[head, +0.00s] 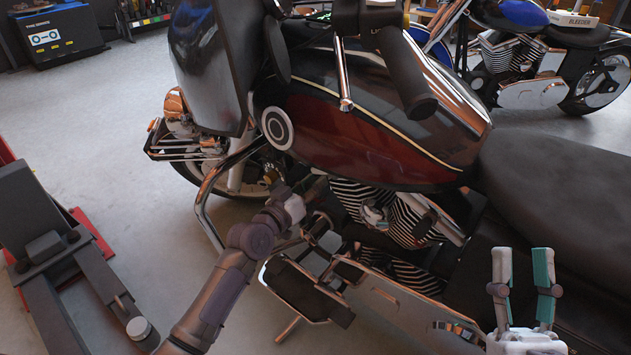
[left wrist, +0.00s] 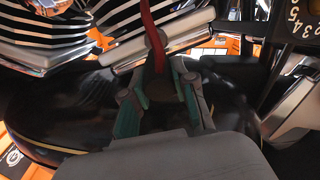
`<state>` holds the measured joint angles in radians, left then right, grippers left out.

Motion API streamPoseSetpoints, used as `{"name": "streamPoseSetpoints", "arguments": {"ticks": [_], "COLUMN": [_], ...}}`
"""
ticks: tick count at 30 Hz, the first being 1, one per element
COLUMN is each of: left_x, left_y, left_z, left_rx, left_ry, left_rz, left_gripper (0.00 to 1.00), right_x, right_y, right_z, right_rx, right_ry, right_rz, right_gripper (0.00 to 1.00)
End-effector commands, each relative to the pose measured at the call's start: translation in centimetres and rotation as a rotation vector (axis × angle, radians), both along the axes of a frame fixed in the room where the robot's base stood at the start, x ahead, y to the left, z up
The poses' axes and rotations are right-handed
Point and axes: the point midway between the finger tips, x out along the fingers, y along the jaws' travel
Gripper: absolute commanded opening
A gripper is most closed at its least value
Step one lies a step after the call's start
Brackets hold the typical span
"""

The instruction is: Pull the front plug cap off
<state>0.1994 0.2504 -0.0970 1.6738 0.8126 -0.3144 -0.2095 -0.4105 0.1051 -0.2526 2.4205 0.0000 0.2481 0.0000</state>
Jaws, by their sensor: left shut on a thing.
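The front plug cap is hard to make out. In the left wrist view a red, lead-like piece (left wrist: 152,30) runs down between the fingertips of my left gripper (left wrist: 166,74), in front of the finned engine. The gripper is shut on it. I cannot tell whether it is seated on the plug or free. In the head view my left gripper (head: 318,186) reaches in below the tank, beside the engine fins (head: 350,200), its fingertips largely hidden. My right gripper (head: 523,285) is open and empty at the lower right, fingers apart.
The dark red motorcycle tank (head: 390,115) and black seat (head: 550,160) lie above and right of my left arm. Chrome crash bar (head: 212,195) stands left of that arm. A red lift part (head: 95,235) is at left. A blue motorcycle (head: 515,15) stands behind. Grey floor is open at left.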

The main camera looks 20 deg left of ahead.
Motion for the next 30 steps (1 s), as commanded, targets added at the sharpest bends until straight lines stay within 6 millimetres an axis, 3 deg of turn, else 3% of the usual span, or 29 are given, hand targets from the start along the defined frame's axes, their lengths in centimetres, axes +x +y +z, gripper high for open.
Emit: {"name": "streamPoseSetpoints", "arguments": {"ticks": [5,6,10,22,30], "left_x": [-0.1,-0.1,-0.1,-0.8,-5.7], "left_y": [0.0,0.0,0.0,0.2,1.7], "left_z": [-0.2,-0.2,-0.2,-0.2,-0.3], "left_rx": [0.001,0.001,0.001,0.001,0.004], "left_ry": [0.003,0.004,0.003,0.003,0.004], "left_rz": [0.000,0.000,0.000,-0.001,-0.001], "left_gripper": [0.00,0.32,0.53,0.53,0.53], "right_x": [0.0,0.0,0.0,-0.1,-0.1], "right_y": [0.0,0.0,0.0,0.0,0.0], "right_z": [0.0,0.0,0.0,0.1,0.1], "right_rx": [0.001,0.001,0.001,0.001,0.001], "right_ry": [-0.002,-0.002,-0.003,-0.006,-0.005], "right_rz": [0.000,0.000,0.000,0.001,0.001], "right_gripper": [0.40,0.40,0.40,0.40,0.40]}}
